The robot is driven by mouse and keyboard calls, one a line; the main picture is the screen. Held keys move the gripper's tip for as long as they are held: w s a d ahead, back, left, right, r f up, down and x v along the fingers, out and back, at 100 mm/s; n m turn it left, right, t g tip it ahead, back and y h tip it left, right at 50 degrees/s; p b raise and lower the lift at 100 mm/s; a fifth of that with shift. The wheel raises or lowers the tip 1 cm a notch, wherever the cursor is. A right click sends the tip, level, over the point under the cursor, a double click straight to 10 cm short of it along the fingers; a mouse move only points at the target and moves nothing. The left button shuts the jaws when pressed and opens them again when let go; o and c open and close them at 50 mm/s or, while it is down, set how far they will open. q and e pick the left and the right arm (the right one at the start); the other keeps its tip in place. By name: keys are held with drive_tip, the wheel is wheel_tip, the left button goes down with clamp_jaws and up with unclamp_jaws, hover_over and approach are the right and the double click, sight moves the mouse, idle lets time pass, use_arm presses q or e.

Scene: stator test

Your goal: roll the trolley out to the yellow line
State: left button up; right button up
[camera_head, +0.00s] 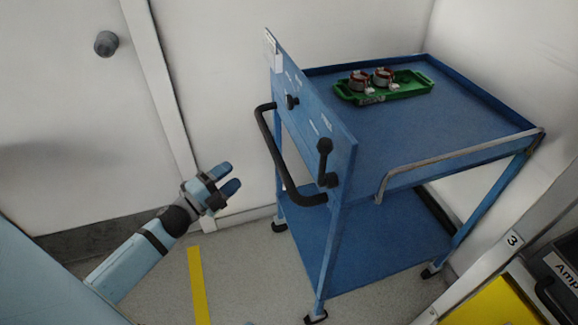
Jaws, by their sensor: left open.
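The blue two-shelf trolley (325,215) stands on casters in the corner at the right of the head view. A black handle (277,160) is fixed to its left end panel. The yellow line (199,285) runs on the floor to the left of the trolley, below my left gripper in the picture. My left gripper (235,176) is open and empty, to the left of the handle and apart from it. The far end of the yellow line is hidden by my arm or ends near it. My right gripper is not in view.
A green tray (428,91) with two stator-like parts (383,76) lies on the trolley's top. A white door (70,120) with a round knob is at the left.

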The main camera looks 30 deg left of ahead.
sight(272, 145)
use_arm(q)
drive_tip(key=shift+m+h, duration=0.4)
drive_tip(key=shift+m, duration=0.4)
drive_tip(key=x, duration=0.4)
drive_tip(key=b+x, duration=0.1)
drive_tip(key=x, duration=0.4)
drive_tip(key=b+x, duration=0.1)
drive_tip(key=x, duration=0.4)
drive_tip(key=shift+w+a+f, duration=0.1)
drive_tip(key=shift+a+f, duration=0.15)
drive_tip(key=shift+w+d, duration=0.15)
drive_tip(key=shift+w, duration=0.1)
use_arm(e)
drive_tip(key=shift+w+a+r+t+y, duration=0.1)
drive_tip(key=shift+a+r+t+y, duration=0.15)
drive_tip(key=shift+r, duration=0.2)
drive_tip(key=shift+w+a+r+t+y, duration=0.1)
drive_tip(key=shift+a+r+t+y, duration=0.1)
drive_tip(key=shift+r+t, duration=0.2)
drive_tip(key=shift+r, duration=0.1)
use_arm(q)
clamp_jaws()
